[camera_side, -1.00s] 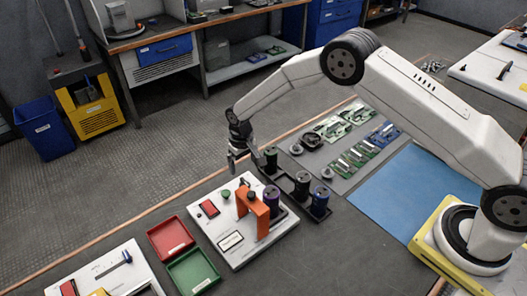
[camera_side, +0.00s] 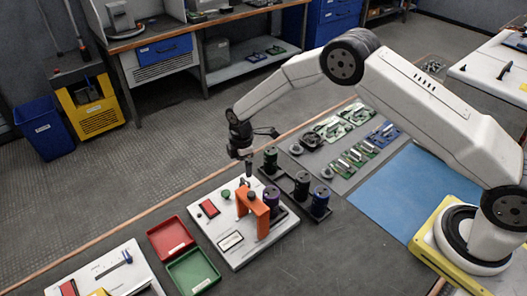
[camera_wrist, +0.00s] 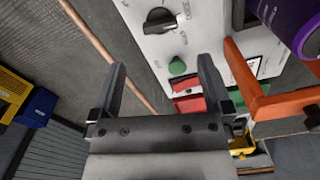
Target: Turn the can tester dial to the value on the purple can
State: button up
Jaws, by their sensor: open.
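The white can tester panel (camera_side: 222,222) lies on the table. In the wrist view its black dial (camera_wrist: 160,20) has a pointer knob with markings around it, too small to read. The purple can (camera_side: 271,200) stands beside the orange bracket on the panel; its side also shows in the wrist view (camera_wrist: 292,22), with no readable value. My gripper (camera_side: 247,173) is above the far part of the panel. In the wrist view the fingers (camera_wrist: 161,64) are wide apart and empty, with the dial beyond their tips. In the side view the gripper hides the dial area.
The orange bracket (camera_side: 252,207) rises close to my gripper. A green button (camera_wrist: 177,66) and red part (camera_wrist: 187,104) are on the panel. Red (camera_side: 170,238) and green (camera_side: 192,272) trays lie left.

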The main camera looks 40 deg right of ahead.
aim_at(244, 182)
jog(key=shift+n, duration=0.5)
jog(key=shift+f, duration=0.1)
jog(key=shift+f, duration=3.8)
jog(key=c, duration=1.2)
jog(key=shift+c, duration=0.2)
